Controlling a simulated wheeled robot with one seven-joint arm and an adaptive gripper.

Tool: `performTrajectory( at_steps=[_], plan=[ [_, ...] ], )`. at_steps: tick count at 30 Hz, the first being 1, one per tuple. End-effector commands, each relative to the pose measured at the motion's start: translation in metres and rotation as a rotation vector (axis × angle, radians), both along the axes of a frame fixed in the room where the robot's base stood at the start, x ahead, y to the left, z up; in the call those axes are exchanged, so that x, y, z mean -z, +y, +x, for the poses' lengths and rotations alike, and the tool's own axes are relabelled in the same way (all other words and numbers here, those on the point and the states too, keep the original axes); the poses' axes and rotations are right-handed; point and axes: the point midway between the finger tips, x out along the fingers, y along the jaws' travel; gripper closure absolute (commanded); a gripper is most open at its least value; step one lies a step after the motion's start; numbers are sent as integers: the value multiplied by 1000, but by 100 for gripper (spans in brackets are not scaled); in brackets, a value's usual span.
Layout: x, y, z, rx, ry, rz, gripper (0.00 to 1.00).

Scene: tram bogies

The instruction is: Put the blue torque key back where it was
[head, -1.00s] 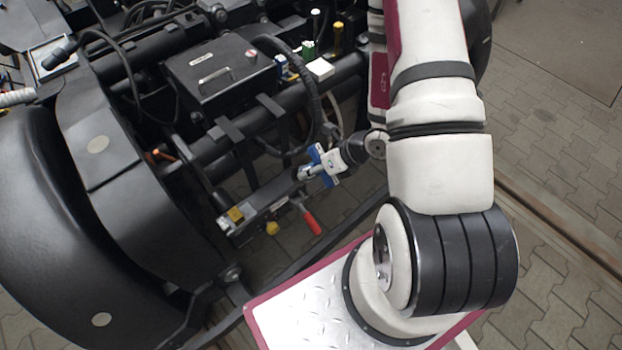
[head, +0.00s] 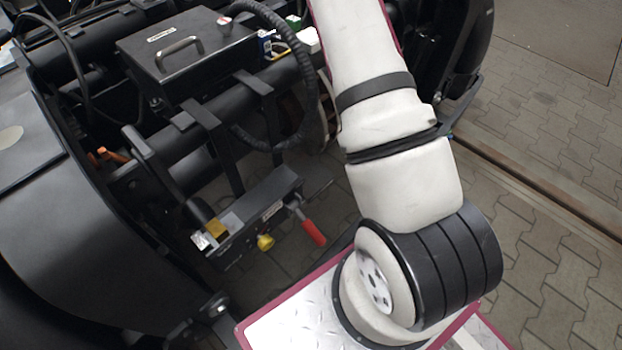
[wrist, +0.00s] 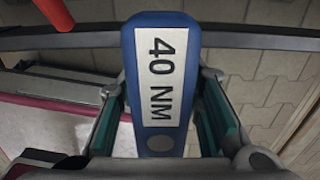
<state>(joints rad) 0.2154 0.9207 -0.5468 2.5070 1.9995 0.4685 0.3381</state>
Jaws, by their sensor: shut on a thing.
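In the wrist view, my gripper (wrist: 161,112) is shut on the blue torque key (wrist: 191,60), one finger at each side. The key has a white label reading "40 NM" and a dark round spot below it. Its far end points away from the wrist camera, and what lies under it is hidden. In the head view, the gripper and key do not show; my arm crosses the right half. A black bracket box (head: 260,210) with yellow and white labels hangs low on the bogie, with no blue key visible on it.
A red-handled tool (head: 313,232) and a yellow knob (head: 265,241) are at the bracket box. A red piece also shows in the wrist view (wrist: 55,12), near a dark bar (wrist: 260,38). A black case (head: 185,55) sits on the frame. Paving on the right is free.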

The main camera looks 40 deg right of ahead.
Motion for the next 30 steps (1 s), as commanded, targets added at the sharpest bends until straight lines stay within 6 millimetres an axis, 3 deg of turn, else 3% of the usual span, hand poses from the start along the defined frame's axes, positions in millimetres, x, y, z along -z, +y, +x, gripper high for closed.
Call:
performTrajectory(
  at_steps=[5,16,30],
  plan=[
    [-2,4,28,-4,-4,-2,100],
    [-5,20,111,-2,-2,-1,100],
    [-4,30,161,2,-1,1,100]
  ],
)
